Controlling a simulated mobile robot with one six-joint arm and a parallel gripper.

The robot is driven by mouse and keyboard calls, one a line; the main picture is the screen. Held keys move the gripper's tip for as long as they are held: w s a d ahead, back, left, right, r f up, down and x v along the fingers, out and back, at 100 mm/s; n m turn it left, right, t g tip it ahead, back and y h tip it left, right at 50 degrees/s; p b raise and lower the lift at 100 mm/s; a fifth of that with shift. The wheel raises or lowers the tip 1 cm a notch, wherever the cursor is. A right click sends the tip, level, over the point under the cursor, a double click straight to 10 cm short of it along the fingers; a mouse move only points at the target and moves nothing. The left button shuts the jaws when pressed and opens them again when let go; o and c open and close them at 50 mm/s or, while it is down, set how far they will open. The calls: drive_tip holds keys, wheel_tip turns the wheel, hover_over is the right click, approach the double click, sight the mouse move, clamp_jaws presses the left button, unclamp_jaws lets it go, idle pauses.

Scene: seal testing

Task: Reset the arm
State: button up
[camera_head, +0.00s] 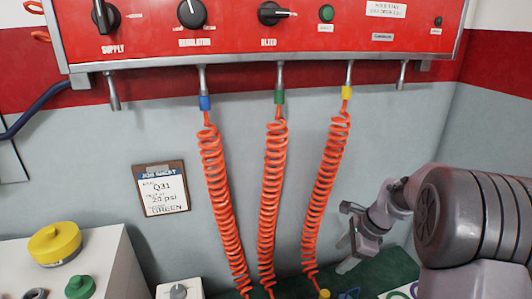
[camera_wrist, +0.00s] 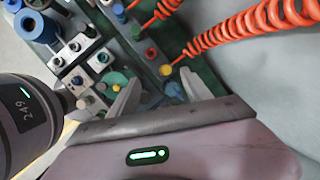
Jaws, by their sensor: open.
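My arm (camera_head: 447,215) reaches in from the right edge in the head view, in front of the grey wall. My gripper (camera_head: 350,238) is at its left end, low and to the right of the orange coiled hoses. In the wrist view my gripper (camera_wrist: 160,95) shows two pale fingers spread apart with nothing held between them. Beyond the fingers lies the green bench surface with small fittings. I cannot tell the exact height of the fingertips above it.
A red panel (camera_head: 240,42) with knobs spans the top. Three orange coiled hoses (camera_head: 273,190) hang from it. A job sheet (camera_head: 161,189) is on the wall. A white block with a yellow cap (camera_head: 54,243) stands lower left. Metal blocks with fittings (camera_wrist: 80,50) crowd the wrist view's upper left.

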drive_tip(key=s+a+r+n, duration=0.6)
drive_tip(key=s+a+r, duration=0.3)
drive_tip(key=r, duration=0.2)
drive_tip(key=s+a+r+n+t, duration=0.1)
drive_tip(key=s+a+n, duration=0.1)
drive_tip(key=s, duration=0.4)
drive_tip(key=s+a+r+n+t, duration=0.1)
drive_tip(key=s+a+n, duration=0.1)
drive_tip(key=s+n, duration=0.3)
drive_tip(key=s+a+r+n+t+h, duration=0.1)
drive_tip(key=s+a+n, duration=0.2)
drive_tip(key=s, duration=0.4)
drive_tip(key=shift+s+r+n, duration=0.25)
drive_tip(key=shift+s+n, duration=0.05)
drive_tip(key=shift+a, duration=0.1)
